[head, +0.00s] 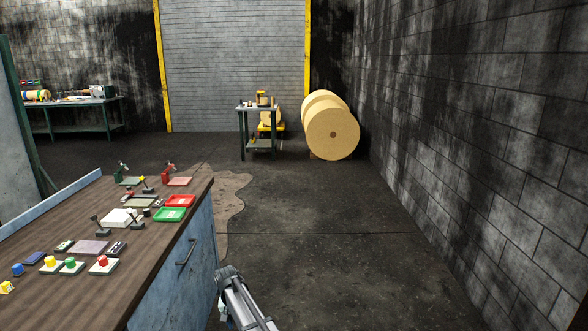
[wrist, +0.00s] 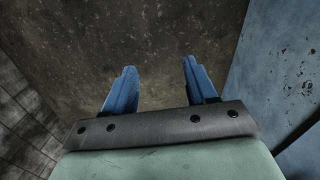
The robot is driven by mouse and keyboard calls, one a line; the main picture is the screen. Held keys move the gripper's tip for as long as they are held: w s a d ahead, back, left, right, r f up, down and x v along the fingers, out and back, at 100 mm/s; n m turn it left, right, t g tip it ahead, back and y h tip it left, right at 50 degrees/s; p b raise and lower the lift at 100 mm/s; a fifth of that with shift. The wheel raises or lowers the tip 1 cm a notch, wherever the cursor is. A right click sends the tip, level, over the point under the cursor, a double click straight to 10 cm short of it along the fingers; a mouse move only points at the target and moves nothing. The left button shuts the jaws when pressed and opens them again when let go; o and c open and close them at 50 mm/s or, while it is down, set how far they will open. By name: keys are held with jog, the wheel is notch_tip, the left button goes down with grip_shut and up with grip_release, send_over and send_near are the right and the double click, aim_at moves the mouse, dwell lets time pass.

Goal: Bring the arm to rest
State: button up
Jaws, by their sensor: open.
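My gripper shows in the wrist view (wrist: 158,88) with its two blue fingers spread apart and nothing between them. Bare dark floor lies beyond the fingertips. A blue cabinet side stands to the right of the fingers in that view, apart from them. In the head view, my grey arm comes up from the bottom edge, just right of the workbench. The fingers cannot be made out clearly there.
The floor (head: 340,240) is clear to the right, up to the block wall (head: 490,130). Large rolls (head: 335,140) stand farther back.

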jog(key=s+d+f+g, duration=0.2)
jog(key=s+d+f, duration=0.8)
jog(key=s+d, duration=0.15)
jog(key=s+d+f+g, duration=0.1)
jog(key=s+d+f, duration=0.85)
jog(key=d, duration=0.35)
jog(key=s+d+f+g, duration=0.1)
jog(key=s+d, duration=0.3)
jog(key=s, duration=0.6)
jog(key=s+d+f+m+g+y, duration=0.1)
jog(key=s+d, duration=0.3)
jog(key=s, duration=0.7)
jog(key=s+d+f+g, duration=0.1)
jog(key=s+d, duration=0.3)
jog(key=s, duration=0.7)
jog(key=shift+f+g, duration=0.4)
jog(key=shift+f, duration=0.25)
